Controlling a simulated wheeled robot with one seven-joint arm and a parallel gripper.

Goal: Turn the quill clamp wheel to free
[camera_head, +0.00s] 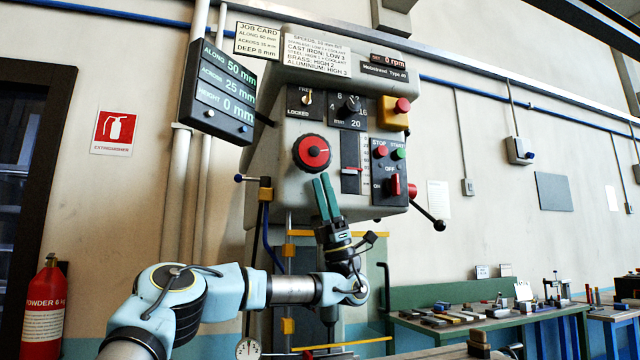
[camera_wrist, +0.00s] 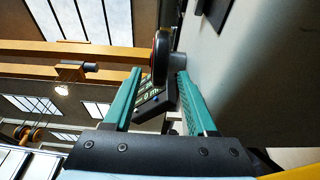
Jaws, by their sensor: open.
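The wheel (camera_head: 312,153), with a black rim and a red face, sits on the front of the grey drill head, and a pale mark on it points right. I take it as the clamp wheel. A panel marked FREE and LOCKED (camera_head: 304,101) is above it, with a small lever or pointer upright. My gripper (camera_head: 322,180) is open, its teal fingertips just below the wheel's lower rim. In the wrist view, the wheel's rim (camera_wrist: 160,57) shows edge-on between the spread fingertips of my gripper (camera_wrist: 158,76). I cannot tell whether either finger touches it.
A black knob (camera_head: 349,106) and a start-stop panel (camera_head: 388,166) are right of the wheel. A lever with a black ball (camera_head: 438,225) sticks out lower right. A readout box (camera_head: 218,92) hangs at left. A bench (camera_head: 500,319) with tools stands at right.

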